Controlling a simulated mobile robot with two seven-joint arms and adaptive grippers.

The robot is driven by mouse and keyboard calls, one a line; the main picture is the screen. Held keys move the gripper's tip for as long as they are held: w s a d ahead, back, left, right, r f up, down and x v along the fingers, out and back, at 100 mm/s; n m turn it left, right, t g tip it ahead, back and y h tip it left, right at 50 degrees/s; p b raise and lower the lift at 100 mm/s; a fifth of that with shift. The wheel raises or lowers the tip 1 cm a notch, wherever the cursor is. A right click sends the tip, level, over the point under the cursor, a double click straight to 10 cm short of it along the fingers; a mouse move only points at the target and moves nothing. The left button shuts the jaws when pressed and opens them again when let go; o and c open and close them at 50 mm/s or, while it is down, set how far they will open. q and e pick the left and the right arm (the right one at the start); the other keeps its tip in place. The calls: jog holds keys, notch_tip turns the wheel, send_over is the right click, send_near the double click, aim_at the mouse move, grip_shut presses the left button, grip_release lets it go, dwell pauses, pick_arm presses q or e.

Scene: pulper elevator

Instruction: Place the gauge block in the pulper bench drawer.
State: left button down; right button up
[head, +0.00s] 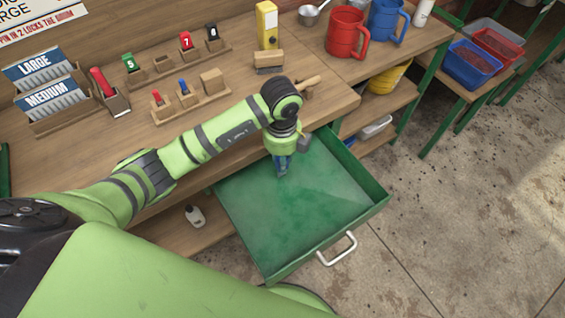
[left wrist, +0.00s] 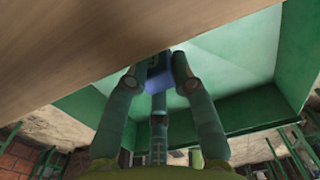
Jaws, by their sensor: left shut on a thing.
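The green pulper bench drawer (head: 330,205) is pulled out from under the bench top, and its visible floor is bare. Its green wall also shows in the left wrist view (left wrist: 240,108). My left gripper (head: 283,166) points down over the rear part of the drawer, close to the bench front edge. It is shut on a small blue block, which I take for the gauge block (left wrist: 158,82), seen between the fingers in the left wrist view. The fingers hide part of the block. I cannot tell its height above the drawer floor. My right gripper is not in view.
The wooden bench top (head: 330,95) overhangs the drawer's rear. On it are a yellow box (head: 267,25), a red jug (head: 346,32), a blue jug (head: 387,20) and wooden racks (head: 190,97). The drawer handle (head: 338,249) faces the open floor.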

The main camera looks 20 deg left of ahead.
pick_arm(q)
notch_tip(320, 180, down, 2)
jog(key=shift+s+f, duration=0.1)
jog(key=shift+f, duration=0.4)
jog(key=shift+f, duration=0.2)
jog(key=c, duration=1.3)
grip_release()
